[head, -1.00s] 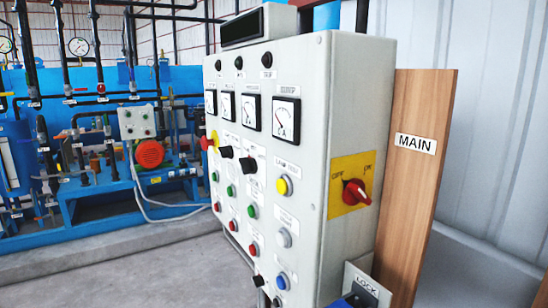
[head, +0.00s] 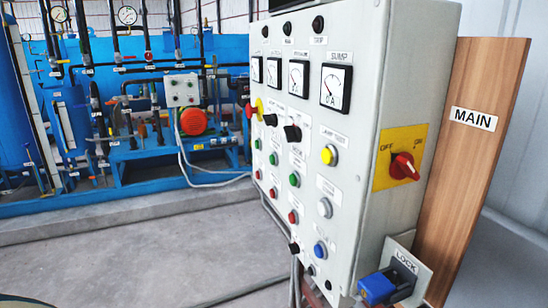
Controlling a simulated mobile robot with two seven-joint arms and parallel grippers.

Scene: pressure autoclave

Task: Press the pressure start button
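The grey control panel (head: 345,170) stands at the centre right, its front turned to the left. Its front carries a yellow button (head: 329,155), a white button (head: 325,208), a blue button (head: 320,250), green buttons (head: 294,180) and red buttons (head: 293,217). The small labels are mostly too blurred to read, so I cannot tell which one is the pressure start button. Neither of my grippers is in view, and nothing touches the panel's buttons.
A red rotary switch (head: 403,167) is on the panel's right side, above a blue lock (head: 378,287). A wooden board marked MAIN (head: 490,150) stands behind. Blue pipework with a red motor (head: 193,121) fills the back left. The concrete floor (head: 150,250) between is clear.

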